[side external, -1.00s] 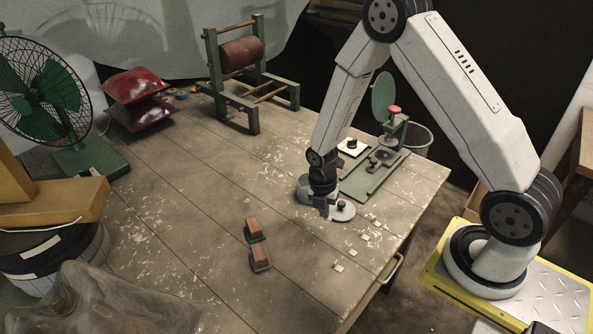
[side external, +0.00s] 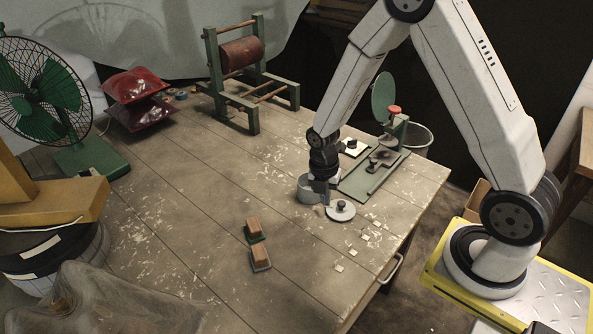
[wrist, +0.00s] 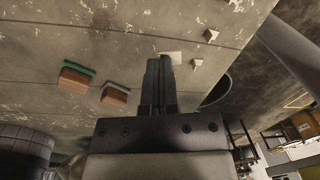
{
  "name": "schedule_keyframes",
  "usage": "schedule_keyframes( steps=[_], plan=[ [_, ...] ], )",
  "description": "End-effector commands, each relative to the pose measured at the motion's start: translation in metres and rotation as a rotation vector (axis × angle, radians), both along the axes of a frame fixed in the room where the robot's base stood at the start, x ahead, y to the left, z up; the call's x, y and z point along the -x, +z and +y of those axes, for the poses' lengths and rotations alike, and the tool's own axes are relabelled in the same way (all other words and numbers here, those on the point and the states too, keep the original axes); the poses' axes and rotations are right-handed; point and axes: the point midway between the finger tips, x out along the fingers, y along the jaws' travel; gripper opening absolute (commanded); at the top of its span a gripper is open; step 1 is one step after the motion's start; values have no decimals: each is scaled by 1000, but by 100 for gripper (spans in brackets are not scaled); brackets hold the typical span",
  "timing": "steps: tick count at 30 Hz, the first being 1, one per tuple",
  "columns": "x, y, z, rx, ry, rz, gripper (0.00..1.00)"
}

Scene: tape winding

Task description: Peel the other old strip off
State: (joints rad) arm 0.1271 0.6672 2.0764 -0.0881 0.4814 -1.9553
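My gripper (side external: 320,199) points down near the table's right end, beside a short grey cylinder (side external: 307,189) and to the left of a pale round disc with a dark knob (side external: 341,209). In the wrist view my two dark fingers (wrist: 161,62) lie close together. A pale flat piece (wrist: 172,58) shows at their tips, partly covered by the right finger. I cannot tell whether it is pinched or lies behind them. Small pale squares (side external: 375,223) lie on the table to the right; they also show in the wrist view (wrist: 211,34). I cannot tell which piece is the old strip.
Two brown-topped blocks (side external: 260,257) lie to the front left. A green stand with an upright disc (side external: 384,97) is behind my gripper. A wooden frame with a red roller (side external: 242,54) stands farther back. The table (side external: 180,190) is clear at left centre.

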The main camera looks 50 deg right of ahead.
Motion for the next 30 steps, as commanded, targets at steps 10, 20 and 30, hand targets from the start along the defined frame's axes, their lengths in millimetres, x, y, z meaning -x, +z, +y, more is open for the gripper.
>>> schedule_keyframes(
  steps=[10,20,30],
  plan=[
    [0,1,0,0,0,0,0],
    [0,9,0,1,0,-1,0],
    [0,15,0,0,0,0,0]
  ],
)
